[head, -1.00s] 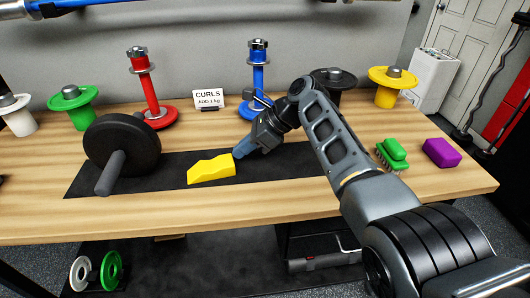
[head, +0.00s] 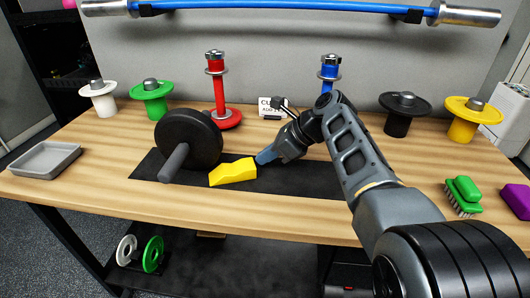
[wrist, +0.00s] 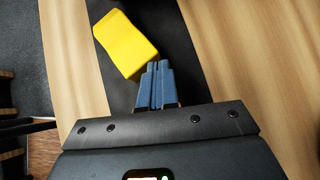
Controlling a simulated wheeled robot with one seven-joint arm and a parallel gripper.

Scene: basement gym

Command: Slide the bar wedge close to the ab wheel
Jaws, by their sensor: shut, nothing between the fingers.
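The yellow bar wedge (head: 233,172) lies on the dark mat just right of the ab wheel, partly in front of it. The ab wheel (head: 190,140) is black with a grey handle pointing toward the front. In the head view the wedge's left end is close to the wheel; whether they touch I cannot tell. My gripper (head: 260,159) is shut and empty, low at the wedge's right end. In the wrist view the blue fingertips (wrist: 157,65) are against or very near the edge of the yellow wedge (wrist: 124,44). The ab wheel is not visible there.
The mat (head: 310,181) is clear to the right. A grey tray (head: 45,160) stands at the left. Red and blue weight posts (head: 219,90) and several coloured plates line the back. A green brush (head: 463,196) and purple block (head: 516,201) lie at the right.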

